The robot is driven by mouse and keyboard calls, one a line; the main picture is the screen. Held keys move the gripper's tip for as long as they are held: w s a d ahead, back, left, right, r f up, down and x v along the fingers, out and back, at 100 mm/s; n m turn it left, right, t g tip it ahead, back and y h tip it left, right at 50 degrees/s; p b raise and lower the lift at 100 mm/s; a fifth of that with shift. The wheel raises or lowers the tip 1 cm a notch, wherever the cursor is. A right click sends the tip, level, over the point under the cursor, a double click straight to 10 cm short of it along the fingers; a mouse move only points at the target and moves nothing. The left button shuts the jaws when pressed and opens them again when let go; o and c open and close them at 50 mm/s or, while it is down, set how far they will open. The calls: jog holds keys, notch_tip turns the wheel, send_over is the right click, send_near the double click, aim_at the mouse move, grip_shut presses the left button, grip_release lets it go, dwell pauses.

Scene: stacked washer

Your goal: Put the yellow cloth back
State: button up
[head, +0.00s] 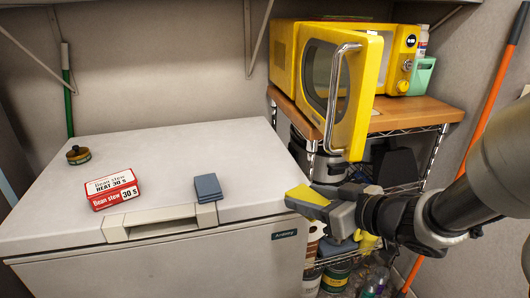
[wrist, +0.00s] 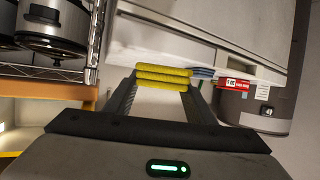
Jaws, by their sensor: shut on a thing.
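The yellow cloth (head: 307,195) is a folded stack held between the fingers of my gripper (head: 322,205). In the wrist view the cloth (wrist: 163,76) shows as several yellow layers across the fingertips. My gripper is shut on it, in the air by the right end of the white chest freezer (head: 150,150), in front of the wire shelf. A folded blue-grey cloth (head: 207,187) lies on the freezer lid, left of my gripper. It also shows in the wrist view (wrist: 203,72), beyond the yellow cloth.
A red-and-white bean stew box (head: 112,190) and a small round tin (head: 78,155) stand on the freezer lid. The yellow microwave (head: 285,55) has its door (head: 335,85) open, above my gripper. The wire shelf (head: 330,160) holds pots and cans. The lid has bare room around the blue-grey cloth.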

jog(key=p, duration=0.1)
jog(key=r+p, duration=0.1)
jog(key=shift+w+a+p, duration=0.3)
jog(key=shift+w+p, duration=0.1)
jog(key=shift+w+a+r+p, duration=0.2)
jog(key=shift+p, duration=0.95)
jog(key=p, duration=0.3)
jog(key=shift+w+a+f+p, duration=0.1)
jog(key=shift+w+a+p, duration=0.2)
jog(key=shift+a+p, duration=0.1)
jog(key=b+x, duration=0.2)
jog(key=shift+w+a+f, duration=0.1)
jog(key=shift+w+f, duration=0.2)
jog(key=shift+f, duration=0.05)
jog(key=b, duration=0.2)
send_over(260, 182)
jog(key=shift+s+r, duration=0.1)
jog(key=shift+r, duration=0.05)
jog(key=shift+f+b, duration=0.9)
jog(key=shift+f, duration=0.8)
jog(key=shift+f, duration=0.1)
